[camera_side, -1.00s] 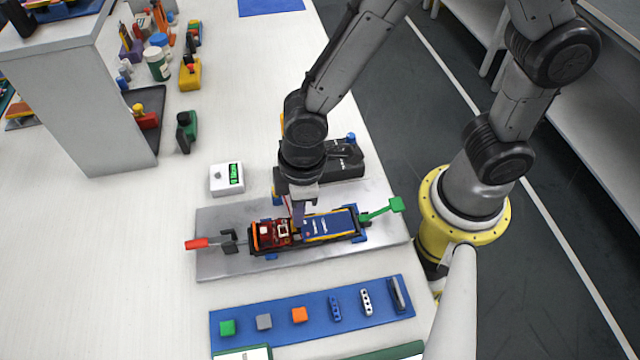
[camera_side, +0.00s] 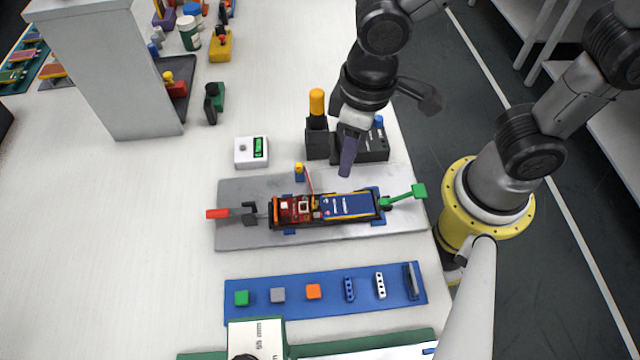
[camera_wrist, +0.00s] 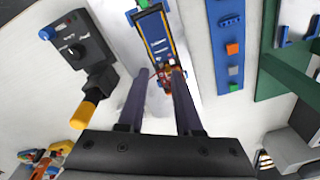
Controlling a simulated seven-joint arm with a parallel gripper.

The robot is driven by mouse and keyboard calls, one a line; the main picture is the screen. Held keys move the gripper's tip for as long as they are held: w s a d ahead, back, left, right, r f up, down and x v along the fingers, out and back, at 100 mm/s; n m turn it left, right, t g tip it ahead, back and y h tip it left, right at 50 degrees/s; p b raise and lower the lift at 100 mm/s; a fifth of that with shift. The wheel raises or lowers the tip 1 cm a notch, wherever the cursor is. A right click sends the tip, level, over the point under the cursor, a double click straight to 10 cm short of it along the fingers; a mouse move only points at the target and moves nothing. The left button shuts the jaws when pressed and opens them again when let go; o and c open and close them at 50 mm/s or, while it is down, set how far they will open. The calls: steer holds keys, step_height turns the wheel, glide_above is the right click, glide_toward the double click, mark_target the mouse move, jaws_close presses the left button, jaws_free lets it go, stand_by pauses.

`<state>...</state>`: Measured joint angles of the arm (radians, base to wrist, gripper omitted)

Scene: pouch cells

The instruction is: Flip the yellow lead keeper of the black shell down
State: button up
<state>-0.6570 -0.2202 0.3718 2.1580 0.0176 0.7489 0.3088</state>
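The black shell (camera_side: 290,226) lies on the grey plate, holding a blue cell (camera_side: 348,206) on the right and a red board (camera_side: 291,209) on the left. A small yellow part (camera_side: 316,204), perhaps the lead keeper, shows between board and cell; whether it is up or down is unclear. A thin red lead (camera_side: 309,182) rises there. My gripper (camera_side: 345,172) hangs above and behind the cell, clear of the shell. In the wrist view its two fingers (camera_wrist: 161,78) are apart with nothing gripped, and the shell's board end (camera_wrist: 163,78) shows beyond them.
A yellow-topped blue post (camera_side: 299,172) stands behind the shell. A black box with a yellow-handled tool (camera_side: 317,105) is behind. Red (camera_side: 217,213) and green (camera_side: 419,191) clamp handles flank the shell. A blue strip (camera_side: 328,310) with small parts lies in front.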

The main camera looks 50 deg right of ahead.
mark_target(313, 204)
steer(key=w+a+r+m, duration=0.3)
steer(key=m, duration=1)
steer(key=f, duration=0.9)
steer(key=w+a+f, duration=0.1)
steer(key=f, duration=0.4)
steer(key=shift+a, duration=0.1)
steer(key=shift+c, duration=0.3)
jaws_close()
